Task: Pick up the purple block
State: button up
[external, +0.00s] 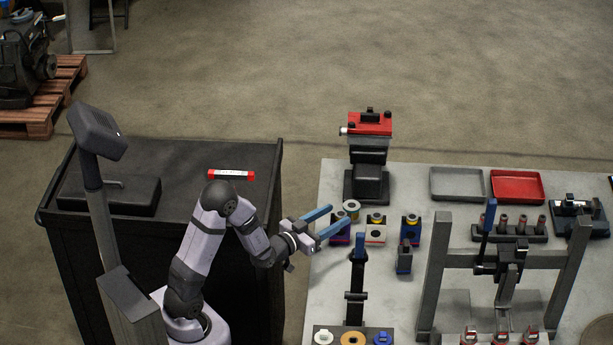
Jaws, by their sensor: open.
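The purple block (342,238) sits on the light grey bench at its left side, partly hidden behind one finger of my gripper. My gripper (338,218) is open, with its two blue fingers pointing right toward the small group of blocks. The fingers are at or just above the purple block; I cannot tell whether they touch it. Nothing is visibly held.
A dark blue block (404,260) sits nearer.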

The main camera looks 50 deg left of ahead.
aim_at(345, 212)
jog(key=shift+w+f, duration=0.2)
jog(key=shift+f, duration=0.2)
jog(key=shift+w+p, duration=0.35)
jog(key=shift+w, duration=0.7)
jog(key=shift+w, duration=0.1)
jog(key=shift+w+p, duration=0.7)
jog(key=shift+w, duration=1.7)
grip_shut()
jog(key=shift+r, duration=0.15)
